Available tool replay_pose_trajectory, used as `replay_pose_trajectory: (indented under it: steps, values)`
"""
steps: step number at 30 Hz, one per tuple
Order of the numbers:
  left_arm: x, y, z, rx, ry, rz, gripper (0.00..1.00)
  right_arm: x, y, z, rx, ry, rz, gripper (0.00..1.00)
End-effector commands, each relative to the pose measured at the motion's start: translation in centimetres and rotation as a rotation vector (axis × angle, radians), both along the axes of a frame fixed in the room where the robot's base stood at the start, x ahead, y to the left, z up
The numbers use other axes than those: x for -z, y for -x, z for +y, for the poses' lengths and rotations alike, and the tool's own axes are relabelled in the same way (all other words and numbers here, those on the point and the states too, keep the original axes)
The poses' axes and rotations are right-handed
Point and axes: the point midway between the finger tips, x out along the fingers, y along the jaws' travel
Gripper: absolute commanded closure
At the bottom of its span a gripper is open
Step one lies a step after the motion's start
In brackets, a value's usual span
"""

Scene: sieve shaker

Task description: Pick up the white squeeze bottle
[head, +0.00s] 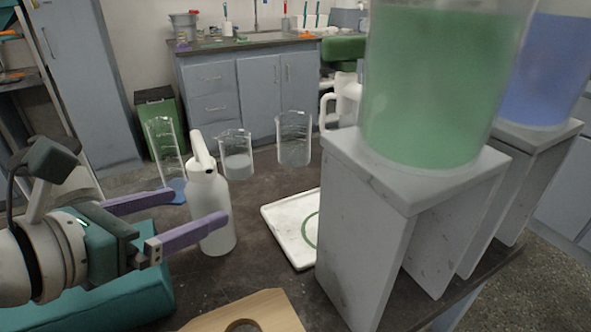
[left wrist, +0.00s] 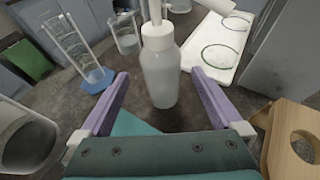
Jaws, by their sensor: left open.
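The white squeeze bottle (head: 211,205) stands upright on the dark table in the head view, with a white cap and a bent spout on top. My left gripper (head: 185,210) comes in from the left with its purple fingers open. In the head view one finger overlaps the bottle's lower front and the other points just behind it. In the left wrist view the bottle (left wrist: 160,72) stands ahead, between the directions of the two open fingers (left wrist: 160,95). Nothing is held. My right gripper is not in view.
A graduated cylinder (head: 165,150) and two beakers (head: 236,155) (head: 294,138) stand behind the bottle. A white tray (head: 290,245) lies to the right, beside a grey stand (head: 365,220) bearing a green-filled vessel (head: 430,85). A wooden piece with a hole (head: 270,308) lies in front.

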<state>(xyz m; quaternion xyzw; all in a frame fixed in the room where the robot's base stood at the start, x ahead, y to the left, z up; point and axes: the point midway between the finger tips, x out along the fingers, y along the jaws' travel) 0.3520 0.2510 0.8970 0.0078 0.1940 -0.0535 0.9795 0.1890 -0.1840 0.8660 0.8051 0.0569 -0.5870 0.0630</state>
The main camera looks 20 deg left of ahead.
Motion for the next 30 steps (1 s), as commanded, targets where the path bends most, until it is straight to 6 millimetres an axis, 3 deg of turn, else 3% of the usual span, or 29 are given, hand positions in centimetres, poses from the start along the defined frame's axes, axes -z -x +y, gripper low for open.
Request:
replay_pose_trajectory:
  steps: [16, 25, 30]
  values:
    - [2.8, -6.6, -1.0, 0.005, -0.005, 0.0, 0.0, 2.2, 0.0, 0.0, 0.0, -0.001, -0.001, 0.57]
    - [2.9, -7.3, -1.1, 0.005, -0.006, 0.001, 0.0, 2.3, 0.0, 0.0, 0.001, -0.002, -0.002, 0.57]
    - [2.9, -7.3, -1.1, 0.005, -0.006, 0.001, 0.17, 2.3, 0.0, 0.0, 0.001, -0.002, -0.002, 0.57]
